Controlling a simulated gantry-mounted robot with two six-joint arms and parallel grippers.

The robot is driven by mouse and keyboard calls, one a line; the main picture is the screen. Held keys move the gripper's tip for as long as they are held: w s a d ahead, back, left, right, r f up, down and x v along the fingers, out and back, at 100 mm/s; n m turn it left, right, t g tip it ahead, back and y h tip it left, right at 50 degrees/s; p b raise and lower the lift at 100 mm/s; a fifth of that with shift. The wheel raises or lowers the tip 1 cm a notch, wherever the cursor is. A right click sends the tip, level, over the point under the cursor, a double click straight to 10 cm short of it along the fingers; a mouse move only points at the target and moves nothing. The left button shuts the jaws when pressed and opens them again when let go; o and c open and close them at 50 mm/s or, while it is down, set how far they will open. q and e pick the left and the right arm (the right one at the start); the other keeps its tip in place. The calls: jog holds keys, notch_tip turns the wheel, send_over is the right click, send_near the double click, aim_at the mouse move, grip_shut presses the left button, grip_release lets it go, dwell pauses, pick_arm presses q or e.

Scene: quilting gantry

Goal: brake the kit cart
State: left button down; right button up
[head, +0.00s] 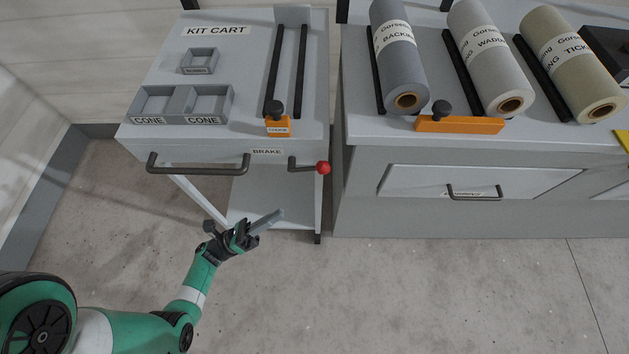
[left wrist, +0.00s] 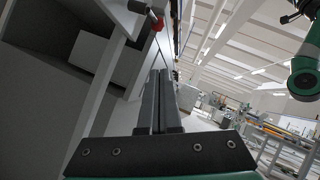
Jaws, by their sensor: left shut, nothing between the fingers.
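The kit cart (head: 225,70) stands at the upper left in the head view, with a "KIT CART" label on its top. Its brake lever (head: 304,166) sticks out of the front face beside the "BRAKE" label and ends in a red knob (head: 323,168). The lever lies roughly level, pointing right. The red knob also shows at the top of the left wrist view (left wrist: 158,24). My left gripper (head: 270,220) is shut and empty, in front of the cart, below the lever and apart from it. My right gripper is not in view.
A dark handle bar (head: 198,169) runs along the cart's front, left of the lever. To the right stands a counter (head: 590,143) with several labelled rolls, an orange block (head: 460,125) and a drawer handle (head: 475,193). The floor (head: 400,290) in front is clear.

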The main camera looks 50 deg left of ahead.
pick_arm(q)
jog(key=a+r+p+x, duration=0.1)
jog(key=r+x, duration=0.1)
jog(key=x, duration=1.1)
jog(key=shift+s+a+p, duration=0.3)
jog(key=shift+a, duration=0.1)
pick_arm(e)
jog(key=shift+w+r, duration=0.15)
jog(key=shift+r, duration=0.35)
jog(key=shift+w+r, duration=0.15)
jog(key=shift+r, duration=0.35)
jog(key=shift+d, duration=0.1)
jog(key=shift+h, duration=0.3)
